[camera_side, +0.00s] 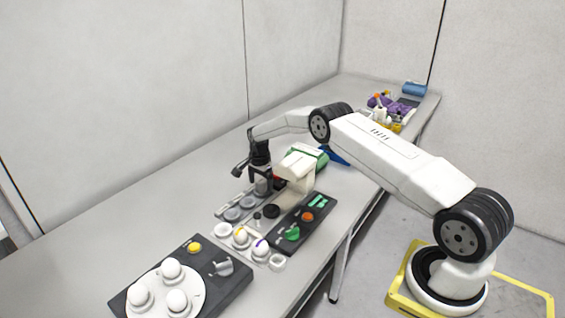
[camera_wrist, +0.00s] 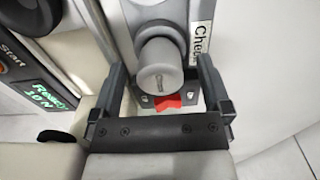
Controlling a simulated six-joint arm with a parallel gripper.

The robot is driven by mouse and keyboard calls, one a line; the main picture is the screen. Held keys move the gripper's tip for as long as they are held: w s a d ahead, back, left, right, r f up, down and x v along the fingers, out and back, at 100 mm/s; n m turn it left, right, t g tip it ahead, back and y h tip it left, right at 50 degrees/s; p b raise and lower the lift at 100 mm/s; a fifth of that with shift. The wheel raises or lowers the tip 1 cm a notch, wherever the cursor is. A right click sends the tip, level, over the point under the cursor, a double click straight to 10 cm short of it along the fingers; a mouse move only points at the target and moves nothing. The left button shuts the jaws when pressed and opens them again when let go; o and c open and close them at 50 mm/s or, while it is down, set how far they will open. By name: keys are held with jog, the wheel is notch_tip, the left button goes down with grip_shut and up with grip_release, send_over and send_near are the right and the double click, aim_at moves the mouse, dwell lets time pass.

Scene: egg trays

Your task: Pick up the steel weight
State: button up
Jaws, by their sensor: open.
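The steel weight (camera_wrist: 160,72) is a grey cylinder with a round, narrower top. In the wrist view it sits between the two fingers of my gripper (camera_wrist: 162,70), with gaps visible on both sides. The fingers are open and hold nothing. In the side view my gripper (camera_side: 261,172) points down over the grey weight (camera_side: 262,187), beside a cream-coloured device. The weight's base is partly hidden, and I cannot tell how far down the fingers reach around it.
A cream device (camera_side: 297,168) with a dark control panel (camera_side: 305,222) stands close on the right. Grey round pads (camera_side: 233,214) and eggs (camera_side: 240,237) lie in front. The table's left side is clear.

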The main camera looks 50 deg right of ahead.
aim_at(261, 180)
jog(key=shift+c, duration=0.2)
grip_shut()
jog(key=shift+r, duration=0.15)
jog(key=shift+r, duration=4.9)
jog(key=shift+a, duration=0.1)
jog(key=s+a, duration=0.6)
jog(key=s, duration=0.3)
jog(key=shift+s+a+f, duration=0.35)
jog(key=shift+a+f, duration=0.05)
